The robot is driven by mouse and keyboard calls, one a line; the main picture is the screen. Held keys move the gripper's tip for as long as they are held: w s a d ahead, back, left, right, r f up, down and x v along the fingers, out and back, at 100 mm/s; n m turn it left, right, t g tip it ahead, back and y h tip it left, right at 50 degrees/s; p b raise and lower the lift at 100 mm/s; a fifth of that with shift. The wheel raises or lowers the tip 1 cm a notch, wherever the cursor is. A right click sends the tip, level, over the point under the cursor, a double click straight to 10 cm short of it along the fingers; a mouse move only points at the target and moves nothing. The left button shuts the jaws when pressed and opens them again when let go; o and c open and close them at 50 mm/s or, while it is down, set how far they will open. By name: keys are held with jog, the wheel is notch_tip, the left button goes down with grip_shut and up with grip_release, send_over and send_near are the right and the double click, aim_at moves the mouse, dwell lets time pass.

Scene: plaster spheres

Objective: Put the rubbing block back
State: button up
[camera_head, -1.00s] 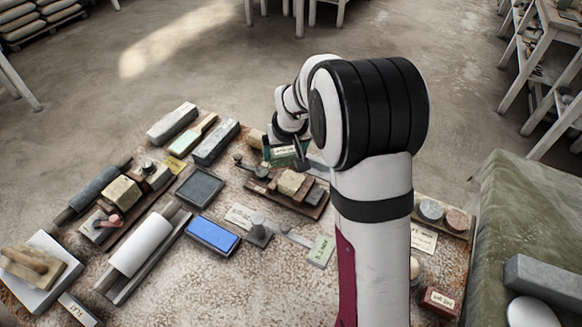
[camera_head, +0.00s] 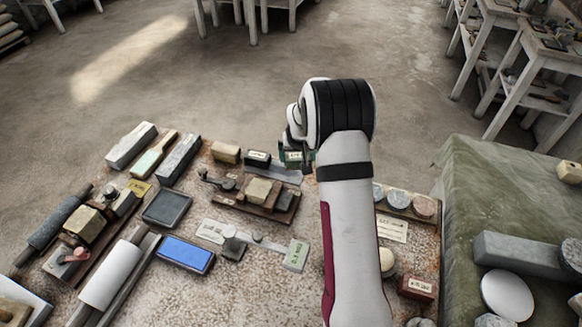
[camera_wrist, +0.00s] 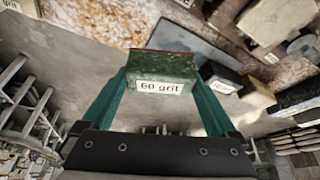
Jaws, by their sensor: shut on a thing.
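My gripper (camera_wrist: 160,78) is shut on a green rubbing block (camera_wrist: 163,72) with a white "60 grit" label, held between two teal fingers in the wrist view. In the head view the green block (camera_head: 294,158) shows at the table's far edge, left of my arm, which hides part of the gripper. A dark block with a pale label (camera_head: 258,159) stands just left of it, and shows in the wrist view (camera_wrist: 220,77). A grey strip (camera_head: 282,174) lies just in front of them. I cannot tell whether the green block touches it.
A tan block (camera_head: 226,152) stands further left. A wooden tray with blocks (camera_head: 285,213) is nearer. A rack of round pucks (camera_head: 399,200) and a red labelled block (camera_head: 418,287) lie right of my arm. A cloth-covered table (camera_head: 467,205) stands at the right.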

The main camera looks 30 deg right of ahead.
aim_at(291, 175)
jog(key=shift+w+a+f, duration=0.7)
jog(key=shift+w+f, duration=0.05)
jog(key=shift+w, duration=0.05)
jog(key=shift+f, duration=1.9)
jog(key=o, duration=1.3)
jog(key=shift+f, duration=0.15)
jog(key=shift+c, duration=0.2)
